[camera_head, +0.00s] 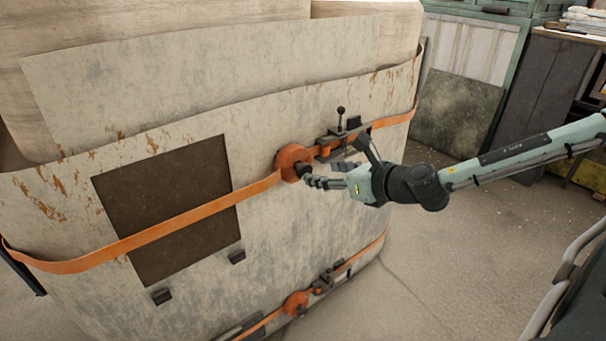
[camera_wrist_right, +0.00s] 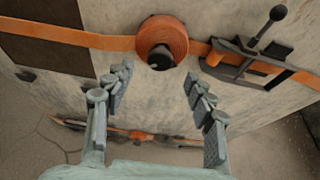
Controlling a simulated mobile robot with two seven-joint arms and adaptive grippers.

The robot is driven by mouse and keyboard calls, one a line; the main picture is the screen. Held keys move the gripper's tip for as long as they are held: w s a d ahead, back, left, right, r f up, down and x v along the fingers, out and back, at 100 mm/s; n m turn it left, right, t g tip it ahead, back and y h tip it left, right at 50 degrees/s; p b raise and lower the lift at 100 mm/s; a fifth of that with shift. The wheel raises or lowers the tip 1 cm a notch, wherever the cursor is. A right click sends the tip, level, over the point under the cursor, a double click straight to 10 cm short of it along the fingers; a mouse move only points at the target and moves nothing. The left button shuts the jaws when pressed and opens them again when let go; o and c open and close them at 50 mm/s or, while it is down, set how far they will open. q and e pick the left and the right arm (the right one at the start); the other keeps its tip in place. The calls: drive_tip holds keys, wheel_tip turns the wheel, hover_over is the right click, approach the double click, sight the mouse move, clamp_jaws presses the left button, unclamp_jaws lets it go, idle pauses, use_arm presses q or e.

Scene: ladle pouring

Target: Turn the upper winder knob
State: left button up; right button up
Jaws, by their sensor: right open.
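The upper winder is an orange strap roll (camera_head: 290,160) on the front of a large worn pale case. Its dark round knob (camera_wrist_right: 161,59) sticks out from the centre of the roll in the right wrist view. My right gripper (camera_head: 322,174) is in front of the upper winder, at its lower right in the head view. It is open and empty. In the wrist view its two fingers (camera_wrist_right: 158,76) stand apart on either side of the knob, with the tips a little below it. I cannot tell the exact gap to the knob. My left gripper is not in view.
A ratchet buckle with an upright ball-ended lever (camera_head: 340,118) sits on the orange strap (camera_head: 150,235) just right of the roll. A lower winder (camera_head: 297,302) is below. A dark panel (camera_head: 165,205) is at left. Open floor (camera_head: 450,250) lies right of the case.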

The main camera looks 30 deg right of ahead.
sight(306, 170)
drive_tip(key=x, duration=0.3)
drive_tip(key=shift+d+b, duration=0.15)
drive_tip(key=shift+b, duration=0.25)
drive_tip(key=shift+x, duration=0.8)
drive_tip(key=shift+w, duration=0.4)
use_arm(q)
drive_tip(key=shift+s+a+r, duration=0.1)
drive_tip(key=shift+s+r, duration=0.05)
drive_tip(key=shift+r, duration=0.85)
use_arm(e)
drive_tip(key=shift+w+a+f, duration=0.2)
drive_tip(key=shift+w+f, duration=0.25)
drive_tip(key=shift+w, duration=0.2)
drive_tip(key=shift+c, duration=0.6)
drive_tip(key=c, duration=1)
use_arm(q)
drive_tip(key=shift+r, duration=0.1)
drive_tip(key=shift+p, duration=0.3)
